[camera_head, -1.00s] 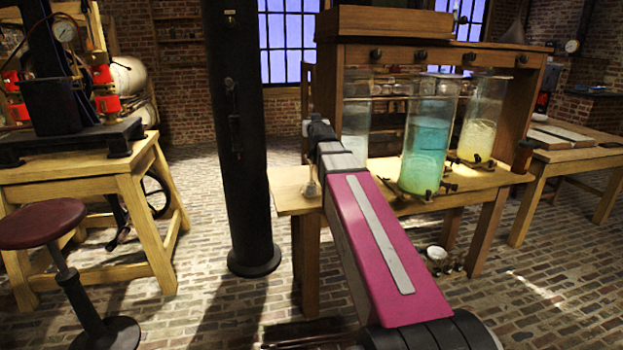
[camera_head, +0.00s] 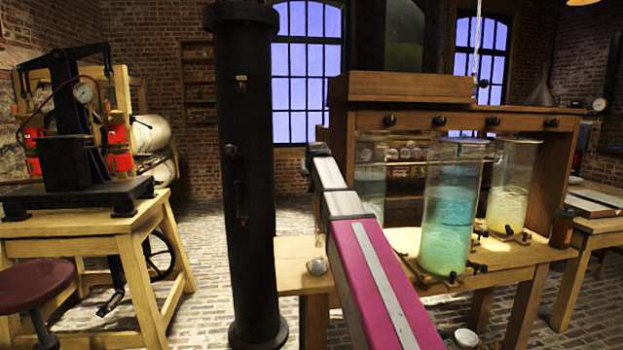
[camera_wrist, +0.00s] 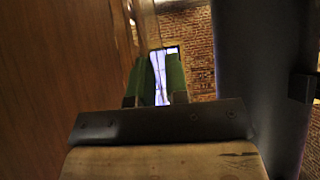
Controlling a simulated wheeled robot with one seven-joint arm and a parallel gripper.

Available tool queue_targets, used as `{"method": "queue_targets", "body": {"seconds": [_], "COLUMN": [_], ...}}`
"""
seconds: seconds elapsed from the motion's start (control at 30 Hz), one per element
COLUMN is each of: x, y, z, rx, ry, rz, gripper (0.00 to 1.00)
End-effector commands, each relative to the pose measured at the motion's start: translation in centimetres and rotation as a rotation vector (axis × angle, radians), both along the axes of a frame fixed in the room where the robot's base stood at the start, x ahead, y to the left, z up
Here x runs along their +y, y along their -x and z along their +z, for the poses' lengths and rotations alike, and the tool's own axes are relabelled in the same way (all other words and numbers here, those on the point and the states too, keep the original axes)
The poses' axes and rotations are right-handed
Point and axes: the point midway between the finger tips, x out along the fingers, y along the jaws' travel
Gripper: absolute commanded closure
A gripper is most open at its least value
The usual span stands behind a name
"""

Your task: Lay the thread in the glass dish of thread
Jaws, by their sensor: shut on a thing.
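My gripper (camera_wrist: 161,82) shows in the wrist view as two green fingers close together, with a narrow bright strip of window between them. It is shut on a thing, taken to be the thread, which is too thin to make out. In the head view my own arm hides the fingers, and its far end is above the left end of the wooden bench. A small shiny round dish (camera_head: 317,266) sits there; it may be the glass dish of thread, but its contents are too small to tell.
Tall glass jars stand on the bench, one holding blue-green liquid (camera_head: 448,225) and one yellowish (camera_head: 510,190). A wooden cabinet (camera_head: 400,88) rises behind them. A black column (camera_head: 243,180) stands just left of the bench, and brown wood is close at left in the wrist view.

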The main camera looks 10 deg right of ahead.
Motion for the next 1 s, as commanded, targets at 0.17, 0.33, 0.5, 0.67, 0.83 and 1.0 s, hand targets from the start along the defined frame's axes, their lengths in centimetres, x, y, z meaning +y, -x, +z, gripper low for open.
{"method": "queue_targets", "body": {"seconds": [0.17,0.33,0.5,0.67,0.83,1.0], "x": [0.0,0.0,0.0,0.0,0.0,0.0], "y": [0.1,0.1,0.1,0.1,0.0,0.0], "z": [-1.0,-2.3,-4.1,-5.7,-7.0,-7.5], "rx": [0.000,-0.001,-0.001,-0.001,-0.002,-0.003], "ry": [0.000,0.000,0.000,0.000,0.000,0.000], "rz": [0.000,0.000,0.000,0.000,0.000,0.000], "gripper": [1.00,1.00,1.00,1.00,1.00,1.00]}}
